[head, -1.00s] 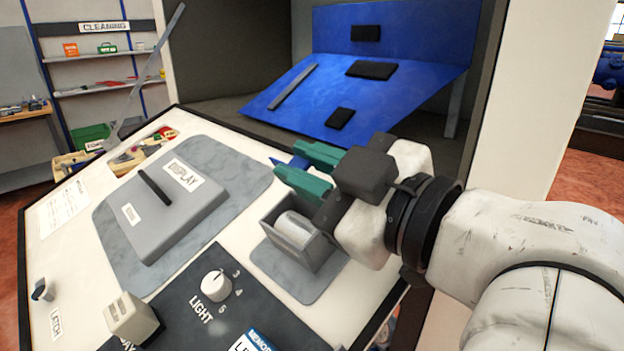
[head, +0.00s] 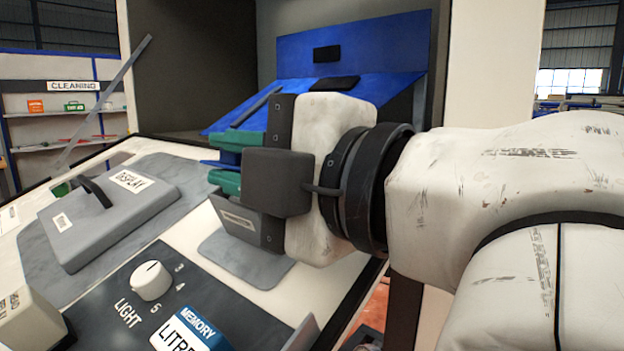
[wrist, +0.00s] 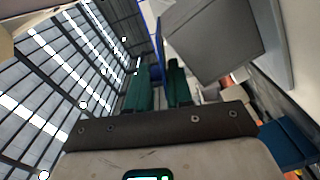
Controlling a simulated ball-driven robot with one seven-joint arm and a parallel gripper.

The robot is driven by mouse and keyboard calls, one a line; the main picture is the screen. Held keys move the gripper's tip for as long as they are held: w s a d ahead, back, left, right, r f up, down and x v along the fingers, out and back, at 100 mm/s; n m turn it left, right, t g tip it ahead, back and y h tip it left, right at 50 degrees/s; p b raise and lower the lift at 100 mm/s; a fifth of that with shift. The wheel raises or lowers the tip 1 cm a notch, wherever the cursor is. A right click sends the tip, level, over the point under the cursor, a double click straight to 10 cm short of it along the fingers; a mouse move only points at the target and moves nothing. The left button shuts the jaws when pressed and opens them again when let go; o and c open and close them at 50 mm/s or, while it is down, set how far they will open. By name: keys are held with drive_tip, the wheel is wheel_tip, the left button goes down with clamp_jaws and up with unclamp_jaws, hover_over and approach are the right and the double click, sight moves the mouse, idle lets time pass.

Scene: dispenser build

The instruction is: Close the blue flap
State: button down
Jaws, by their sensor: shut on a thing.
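My gripper (head: 226,162) has green fingers shut on a thin blue piece (head: 212,164). In the wrist view, the blue piece (wrist: 158,72) shows as a narrow strip between the fingers (wrist: 157,88). I cannot tell whether it is the flap or joined to anything. In the recess behind, a large blue sheet has an upright back part (head: 385,40) and a slanted lower part (head: 378,92), both with black pads. My gripper hides part of the slanted one. A small grey open box (head: 238,216) stands below my gripper, partly hidden by it.
A grey lid with a black handle, marked DISPLAY (head: 110,215), lies on the sloping white panel at left. The LIGHT knob (head: 152,281) and a MEMORY label (head: 192,330) are in front. A white post (head: 490,65) stands right of the recess.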

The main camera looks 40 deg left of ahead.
drive_tip(key=shift+f+n+b, duration=0.25)
drive_tip(key=shift+n+b, duration=0.2)
drive_tip(key=shift+n, duration=0.05)
drive_tip(key=c, duration=1.1)
unclamp_jaws()
drive_tip(key=shift+s+f, duration=0.1)
drive_tip(key=shift+f, duration=0.05)
